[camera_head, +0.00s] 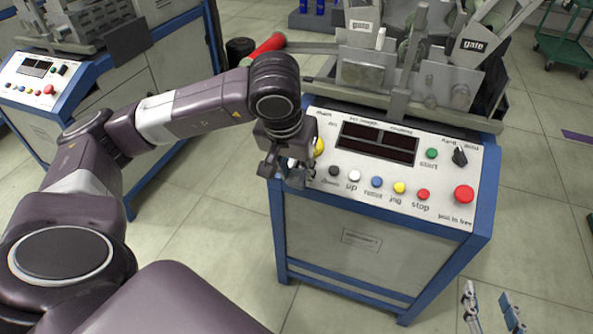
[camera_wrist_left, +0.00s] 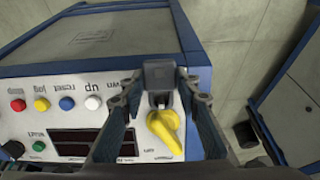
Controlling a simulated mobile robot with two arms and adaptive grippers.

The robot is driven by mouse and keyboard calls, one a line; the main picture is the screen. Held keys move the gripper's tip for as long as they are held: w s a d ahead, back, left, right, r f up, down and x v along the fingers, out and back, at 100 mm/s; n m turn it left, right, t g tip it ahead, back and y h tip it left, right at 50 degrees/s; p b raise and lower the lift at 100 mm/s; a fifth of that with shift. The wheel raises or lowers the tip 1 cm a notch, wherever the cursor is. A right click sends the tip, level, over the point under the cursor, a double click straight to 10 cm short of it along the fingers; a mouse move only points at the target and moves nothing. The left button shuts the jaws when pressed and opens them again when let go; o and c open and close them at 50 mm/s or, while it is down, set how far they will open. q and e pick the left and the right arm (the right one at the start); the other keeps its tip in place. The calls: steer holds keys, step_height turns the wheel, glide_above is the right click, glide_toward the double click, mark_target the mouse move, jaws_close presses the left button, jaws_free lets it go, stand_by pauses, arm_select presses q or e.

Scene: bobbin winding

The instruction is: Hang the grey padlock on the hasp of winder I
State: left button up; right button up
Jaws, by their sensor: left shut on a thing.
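The grey padlock (camera_wrist_left: 160,74) is held between the fingertips of my left gripper (camera_wrist_left: 160,84) in the left wrist view. Its shackle points toward the yellow rotary handle (camera_wrist_left: 165,130) on the panel. In the head view my left gripper (camera_head: 287,172) is at the left edge of the panel of the winder (camera_head: 361,240), beside the yellow handle (camera_head: 319,146). The hasp is not clearly distinguishable, and I cannot tell whether the shackle touches it. My right gripper (camera_head: 490,300) shows at the bottom right of the head view, fingers apart and empty, away from the winder.
The panel has several push buttons, including a red one (camera_head: 464,194), and a dark display (camera_head: 377,142). Gate assemblies (camera_head: 410,65) stand behind it. Another winder (camera_head: 35,85) is at the left. A green cart (camera_head: 565,45) stands far right. Floor between the winders is clear.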

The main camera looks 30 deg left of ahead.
arm_select(q)
steer(key=shift+s+f, duration=0.15)
steer(key=o, duration=1.4)
steer(key=shift+c, duration=0.2)
steer(key=v, duration=1.2)
